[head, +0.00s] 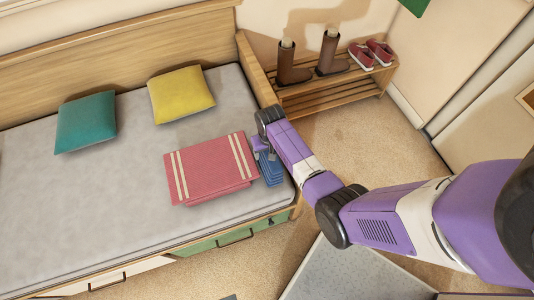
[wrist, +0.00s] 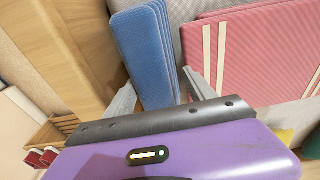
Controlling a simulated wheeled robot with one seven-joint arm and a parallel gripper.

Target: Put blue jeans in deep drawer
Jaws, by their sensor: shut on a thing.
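The folded blue jeans (head: 271,170) are at the right end of the bed, beside the folded red cloth. My gripper (head: 262,150) is over their far part. In the wrist view the jeans (wrist: 145,45) stand between the two grey fingers of my gripper (wrist: 160,92), which is shut on them. I cannot tell whether the jeans still touch the mattress. Under the bed's front edge are a green drawer front (head: 200,247) and a white drawer front (head: 75,289), both apparently closed. Which one is the deep drawer is not clear.
The red striped cloth (head: 210,168) lies close beside the jeans. A yellow pillow (head: 181,93) and a teal pillow (head: 86,122) lie farther back on the bed (head: 60,210). A wooden rack (head: 335,92) with boots and red shoes stands behind.

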